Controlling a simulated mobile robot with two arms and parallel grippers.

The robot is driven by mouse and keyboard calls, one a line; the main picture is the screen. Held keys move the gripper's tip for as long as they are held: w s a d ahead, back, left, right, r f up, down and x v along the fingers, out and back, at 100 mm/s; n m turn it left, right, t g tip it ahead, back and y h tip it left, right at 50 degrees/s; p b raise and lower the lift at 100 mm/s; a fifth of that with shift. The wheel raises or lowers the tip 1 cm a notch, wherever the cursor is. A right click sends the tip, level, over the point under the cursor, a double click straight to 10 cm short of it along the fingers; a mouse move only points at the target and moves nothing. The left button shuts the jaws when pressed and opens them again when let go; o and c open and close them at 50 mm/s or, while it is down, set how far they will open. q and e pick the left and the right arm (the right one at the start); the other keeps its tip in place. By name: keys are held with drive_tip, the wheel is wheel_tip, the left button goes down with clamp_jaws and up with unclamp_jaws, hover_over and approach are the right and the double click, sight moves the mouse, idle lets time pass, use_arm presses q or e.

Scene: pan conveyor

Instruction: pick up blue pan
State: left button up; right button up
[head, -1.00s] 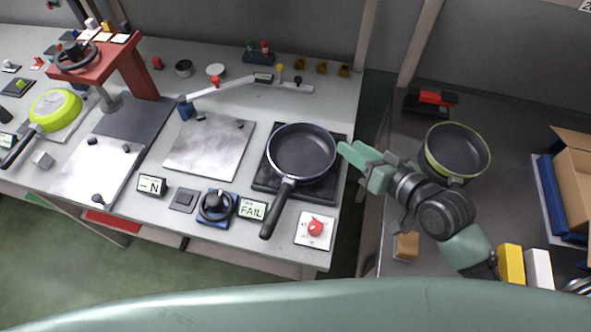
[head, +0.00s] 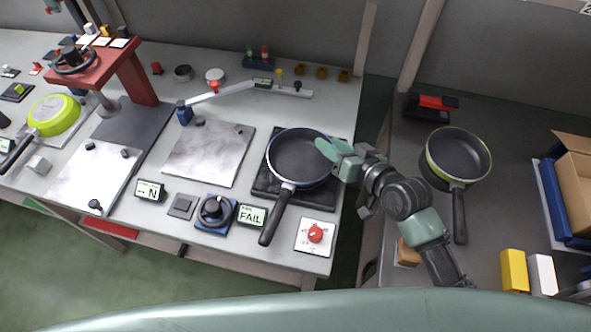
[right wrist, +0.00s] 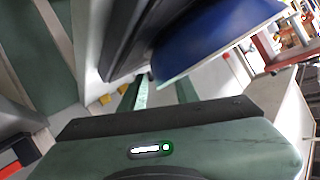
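The blue pan (head: 300,157), dark inside with a blue rim, sits on a black square plate (head: 263,187) at the right end of the table. Its black handle points toward the front left. My right gripper (head: 330,152) has its green fingertips at the pan's right rim, overlapping it in the head view; I cannot tell if they touch. In the right wrist view the two fingers (right wrist: 160,90) stand apart with nothing visible gripped between them. The pan's blue underside (right wrist: 210,38) shows just above them. My left gripper is not in view.
A green-sided pan (head: 458,157) stands on the right-hand table, and a lime pan (head: 53,115) lies far left. A red-knobbed switch box (head: 315,236) and a FAIL display (head: 252,216) flank the blue pan's handle. A cardboard box (head: 574,175) is far right.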

drive_tip(key=shift+s, duration=0.1)
clamp_jaws()
drive_tip(key=shift+f, duration=0.1)
idle(1.1)
